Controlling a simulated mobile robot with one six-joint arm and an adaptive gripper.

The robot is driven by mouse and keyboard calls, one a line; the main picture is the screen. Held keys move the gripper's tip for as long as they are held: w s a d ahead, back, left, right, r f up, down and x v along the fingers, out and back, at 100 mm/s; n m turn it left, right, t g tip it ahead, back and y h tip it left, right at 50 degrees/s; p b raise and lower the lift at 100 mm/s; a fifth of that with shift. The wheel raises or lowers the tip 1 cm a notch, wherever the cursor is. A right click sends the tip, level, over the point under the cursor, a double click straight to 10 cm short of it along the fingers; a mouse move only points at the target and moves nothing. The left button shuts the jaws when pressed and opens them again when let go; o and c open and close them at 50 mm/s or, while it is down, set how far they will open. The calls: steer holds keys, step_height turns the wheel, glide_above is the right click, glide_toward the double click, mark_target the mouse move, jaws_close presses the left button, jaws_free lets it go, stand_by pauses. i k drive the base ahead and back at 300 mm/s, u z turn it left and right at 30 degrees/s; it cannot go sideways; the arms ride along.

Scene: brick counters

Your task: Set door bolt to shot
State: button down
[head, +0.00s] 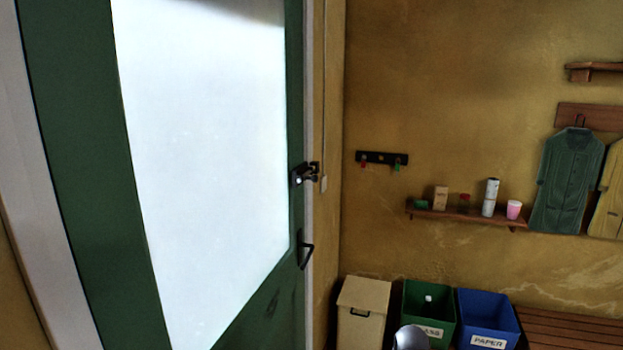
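The door bolt (304,174) is a small dark fitting on the right edge of the green door (77,150), above the door handle. It reaches toward the pale door frame (309,120), with a dark piece at its right end. It is too small and dark to tell whether the bolt is shot or drawn back. The dark door handle (307,252) sits below it on the same edge. The door looks closed against its frame. My gripper is not in view.
A shelf (465,217) with small items and a key rack (382,158) are on the right wall. Coats (569,180) hang further right. A beige bin (362,310), a green bin (428,308), a blue bin (488,312) and a slatted bench (565,328) stand below.

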mark_target(314, 178)
steer(key=k, duration=0.65)
steer(key=z, duration=0.25)
steer(key=i, duration=1.5)
steer(key=u, duration=0.4)
